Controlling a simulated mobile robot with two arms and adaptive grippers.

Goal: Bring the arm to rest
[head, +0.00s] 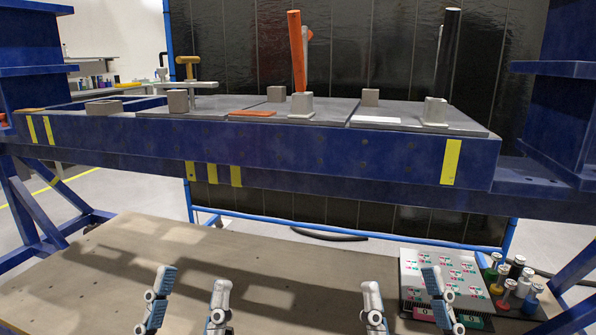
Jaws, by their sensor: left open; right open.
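My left gripper (193,279) is low in the head view, left of centre. Its two fingers are spread wide with nothing between them. My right gripper (400,281) is low and right of centre, also spread and empty. Both are over or in front of the brown lower board (280,270) and well below the blue jig beam (300,150). On the jig, an orange bar (295,50) stands nearly upright, slightly tilted, at a pale grey block (301,104). A black bar (449,50) stands tilted at another pale block (435,110). Neither gripper touches them.
A white panel with coloured marks (450,270) lies behind the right gripper, which overlaps it in view. Several small capped bottles (516,268) stand at its right. Blue frame posts (560,120) rise at both sides. The middle of the brown board is clear.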

